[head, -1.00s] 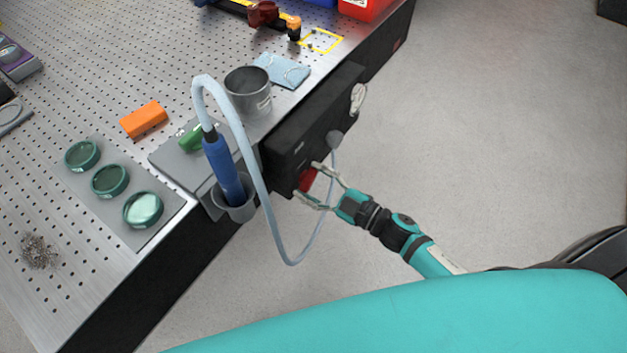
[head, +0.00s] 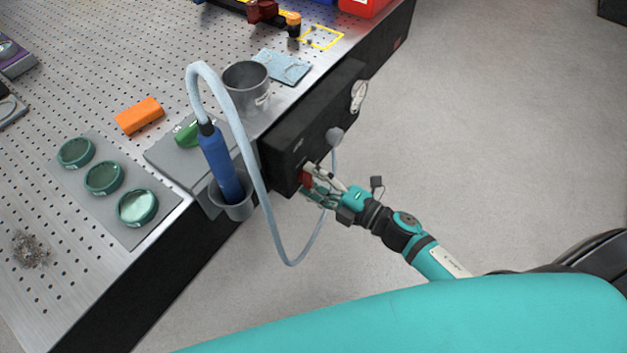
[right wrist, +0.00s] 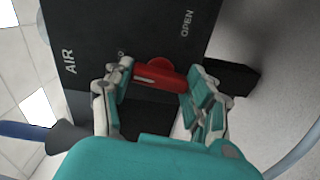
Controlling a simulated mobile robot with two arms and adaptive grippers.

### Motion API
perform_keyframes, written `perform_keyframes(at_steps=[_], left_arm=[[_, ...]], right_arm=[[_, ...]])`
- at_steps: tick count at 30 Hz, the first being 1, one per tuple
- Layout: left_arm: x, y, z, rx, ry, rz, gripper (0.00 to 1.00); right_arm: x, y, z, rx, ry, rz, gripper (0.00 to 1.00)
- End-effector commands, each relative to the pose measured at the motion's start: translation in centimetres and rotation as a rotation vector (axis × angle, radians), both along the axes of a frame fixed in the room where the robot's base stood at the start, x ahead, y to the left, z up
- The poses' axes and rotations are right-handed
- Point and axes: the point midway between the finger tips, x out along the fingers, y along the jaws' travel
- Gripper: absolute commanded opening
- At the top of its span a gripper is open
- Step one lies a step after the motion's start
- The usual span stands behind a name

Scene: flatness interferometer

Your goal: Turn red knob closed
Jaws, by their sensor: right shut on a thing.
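The red knob (head: 306,178) sits on the side face of a black box (head: 318,120) fixed along the table's edge. In the right wrist view the red knob (right wrist: 160,75) shows as a bar between the fingertips, with a round part behind it. The box face (right wrist: 130,30) carries the words AIR and OPEN; other lettering near the knob is partly hidden by a finger. My right gripper (head: 316,182) is shut on the red knob, and its fingers (right wrist: 158,84) lie at the bar's two ends in the right wrist view. My left gripper is not in view.
A pale hose (head: 262,205) loops down close to my right gripper from a blue handpiece (head: 220,162) in a grey holder (head: 237,208). Open floor lies to the right.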

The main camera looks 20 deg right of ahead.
Motion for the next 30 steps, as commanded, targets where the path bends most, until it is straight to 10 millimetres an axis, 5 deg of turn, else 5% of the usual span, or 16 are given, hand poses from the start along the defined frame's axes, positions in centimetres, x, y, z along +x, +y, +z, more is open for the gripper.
perform_keyframes(at_steps=[25,26,30], left_arm=[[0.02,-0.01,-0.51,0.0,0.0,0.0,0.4],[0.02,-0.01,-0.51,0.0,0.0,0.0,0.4],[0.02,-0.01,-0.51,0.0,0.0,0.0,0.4]], right_arm=[[-0.07,0.0,-0.11,-0.115,-0.086,0.0,0.24],[-0.07,0.0,-0.12,-0.115,-0.086,0.0,0.58],[-0.06,0.01,-0.1,-0.113,-0.086,0.0,0.76]])
